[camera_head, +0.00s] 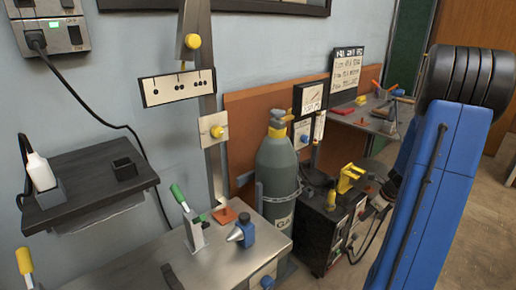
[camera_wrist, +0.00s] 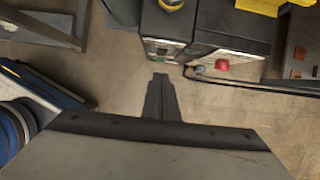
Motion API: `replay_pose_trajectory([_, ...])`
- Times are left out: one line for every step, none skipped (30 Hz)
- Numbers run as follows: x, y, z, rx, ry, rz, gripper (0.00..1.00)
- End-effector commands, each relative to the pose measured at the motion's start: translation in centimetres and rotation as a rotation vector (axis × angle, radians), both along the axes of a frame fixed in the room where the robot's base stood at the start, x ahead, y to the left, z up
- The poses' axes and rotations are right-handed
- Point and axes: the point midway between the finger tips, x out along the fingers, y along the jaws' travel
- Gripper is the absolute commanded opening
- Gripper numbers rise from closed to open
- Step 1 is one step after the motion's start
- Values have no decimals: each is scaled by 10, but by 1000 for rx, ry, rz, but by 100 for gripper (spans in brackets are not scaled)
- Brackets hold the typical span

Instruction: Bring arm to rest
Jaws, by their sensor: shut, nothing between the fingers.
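My gripper (camera_wrist: 160,82) shows in the wrist view with its dark fingers together and nothing between them. It hangs over bare floor, apart from the black machine (camera_wrist: 225,30) at the top of that view. In the head view my blue arm (camera_head: 415,205) stands raised on the right side. The gripper itself cannot be made out there.
In the head view the black machine (camera_head: 330,225) with a yellow part stands beside a grey-green gas cylinder (camera_head: 277,170). A metal workbench (camera_head: 130,270) is in front and a dark wall shelf (camera_head: 95,185) is at left. Open floor (camera_head: 490,220) lies at right.

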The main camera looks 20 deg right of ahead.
Motion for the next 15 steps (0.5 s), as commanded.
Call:
replay_pose_trajectory([0, 0, 0, 0, 0, 1, 0])
replay_pose_trajectory([0, 1, 1, -2, -1, 6, 0])
replay_pose_trajectory([1, 3, 3, -6, -3, 17, 0])
replay_pose_trajectory([2, 6, 6, -11, -5, 31, 0])
replay_pose_trajectory([3, 10, 9, -19, -7, 50, 0])
replay_pose_trajectory([5, 17, 16, -31, -12, 85, 0])
replay_pose_trajectory([7, 24, 21, -42, -17, 117, 0])
replay_pose_trajectory([8, 32, 27, -55, -21, 155, 0])
replay_pose_trajectory([10, 43, 36, -74, -27, 213, 0])
replay_pose_trajectory([11, 53, 44, -90, -34, 260, 0])
replay_pose_trajectory([12, 62, 51, -108, -40, 308, 0])
replay_pose_trajectory([13, 76, 61, -132, -47, 375, 0])
replay_pose_trajectory([13, 86, 68, -149, -54, 425, 0])
replay_pose_trajectory([13, 96, 75, -166, -59, 476, 0])
replay_pose_trajectory([12, 109, 83, -189, -67, 540, 0])
